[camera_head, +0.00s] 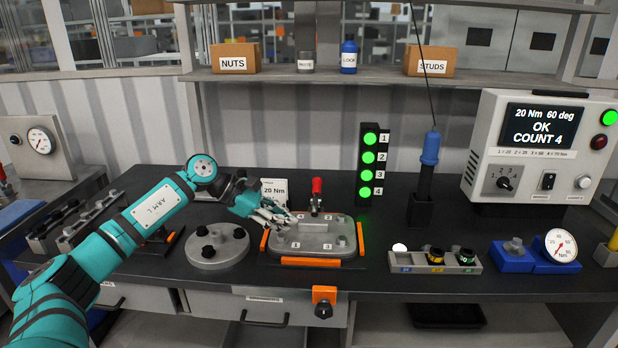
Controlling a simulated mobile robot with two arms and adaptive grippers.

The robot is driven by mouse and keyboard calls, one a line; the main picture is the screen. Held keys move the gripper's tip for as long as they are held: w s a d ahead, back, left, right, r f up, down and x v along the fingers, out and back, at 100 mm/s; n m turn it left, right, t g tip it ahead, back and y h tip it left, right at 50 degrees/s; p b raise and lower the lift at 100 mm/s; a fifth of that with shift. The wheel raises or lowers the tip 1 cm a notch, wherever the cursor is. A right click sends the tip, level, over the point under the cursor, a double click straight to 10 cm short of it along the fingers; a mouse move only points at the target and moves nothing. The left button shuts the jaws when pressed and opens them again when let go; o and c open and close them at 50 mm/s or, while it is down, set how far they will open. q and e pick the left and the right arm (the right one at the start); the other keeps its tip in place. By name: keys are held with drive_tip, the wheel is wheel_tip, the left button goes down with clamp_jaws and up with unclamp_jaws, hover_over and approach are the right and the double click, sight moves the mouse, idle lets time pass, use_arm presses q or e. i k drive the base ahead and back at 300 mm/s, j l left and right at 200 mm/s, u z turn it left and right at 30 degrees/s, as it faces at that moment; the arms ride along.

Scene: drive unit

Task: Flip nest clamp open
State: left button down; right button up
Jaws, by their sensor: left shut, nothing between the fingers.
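The nest clamp (317,193) has a red handle that stands upright at the back edge of the nest. Under it lies a grey cover plate (320,246) with numbered corners, held between orange corner and edge blocks (311,262). My left gripper (287,222) is shut and empty. Its fingertips are over the plate's back left part, to the left of the clamp handle and apart from it as far as I can tell. The fingers hide part of the plate's left side. My right gripper does not show.
A round grey plate with black knobs (218,246) lies left of the nest. A lamp tower (369,165) with green lights and a blue-topped driver (429,150) stand behind, to the right. A socket tray (408,262) sits at right. The controller (530,150) reads OK, COUNT 4.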

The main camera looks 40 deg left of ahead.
sight(317, 182)
drive_tip(key=i+j, duration=1.15)
drive_tip(key=j, duration=0.15)
